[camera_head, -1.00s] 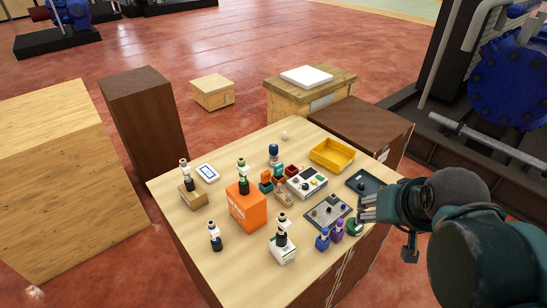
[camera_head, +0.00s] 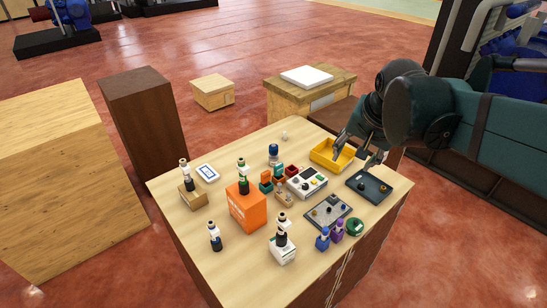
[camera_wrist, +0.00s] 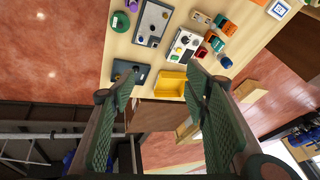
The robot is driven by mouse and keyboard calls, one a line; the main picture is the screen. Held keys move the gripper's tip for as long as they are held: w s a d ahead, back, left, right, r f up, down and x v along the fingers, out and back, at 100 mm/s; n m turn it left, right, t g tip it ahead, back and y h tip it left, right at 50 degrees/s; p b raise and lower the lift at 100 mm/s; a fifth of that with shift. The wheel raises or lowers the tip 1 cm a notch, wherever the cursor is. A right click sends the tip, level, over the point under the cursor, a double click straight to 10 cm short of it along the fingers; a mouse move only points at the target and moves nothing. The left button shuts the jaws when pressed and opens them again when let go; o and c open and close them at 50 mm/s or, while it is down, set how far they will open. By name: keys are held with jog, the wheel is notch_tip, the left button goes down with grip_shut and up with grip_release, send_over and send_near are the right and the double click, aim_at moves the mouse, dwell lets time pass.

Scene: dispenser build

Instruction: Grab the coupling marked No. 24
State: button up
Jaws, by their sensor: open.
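No number 24 is readable, so I cannot tell which piece is the coupling. Upright dark cylindrical pieces with white or coloured bands stand on the table: one (camera_head: 188,180) on a wooden block, one (camera_head: 243,180) on an orange box, one (camera_head: 281,235) on a white box, and one (camera_head: 215,238) at the front left. Small round parts sit on a grey board (camera_head: 316,216) and a dark tray (camera_head: 382,197). My gripper (camera_head: 358,160) is open and empty above the table's right side, near the yellow bin (camera_head: 318,155). In the wrist view its fingers (camera_wrist: 161,80) are spread apart.
A white panel with knobs (camera_head: 305,190), small coloured boxes and a blue-capped piece (camera_head: 273,151) crowd the table's middle. Blue and purple bottles (camera_head: 337,231) and a green round part (camera_head: 355,227) stand at the front right. Bare table shows at the left front.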

jog(key=w+a+f+m+g, duration=0.1)
jog(key=w+a+m, duration=0.3)
jog(key=w, duration=0.8)
jog(key=m+g, duration=0.3)
jog(key=m, duration=0.2)
send_near(273, 145)
jog(key=s+d+r, duration=0.3)
jog(key=s+d, duration=0.3)
jog(key=d, duration=0.1)
jog(key=w+a+f+m, duration=0.1)
jog(key=w+a+f, duration=0.1)
jog(key=f, duration=0.2)
jog(key=w+a+f+m, duration=0.1)
jog(key=w+a+f, duration=0.1)
jog(key=f, duration=0.1)
jog(key=w+a+f+g, duration=0.1)
jog(key=w+a+f, duration=0.1)
jog(key=f, duration=0.2)
jog(key=shift+w+a+f+m, duration=0.15)
jog(key=shift+a+f+m, duration=0.2)
jog(key=shift+m, duration=0.05)
jog(key=shift+w+a+f, duration=0.15)
jog(key=shift+a+f, duration=0.05)
jog(key=shift+f, duration=0.2)
jog(key=shift+f, duration=1.25)
jog(key=shift+f, duration=0.1)
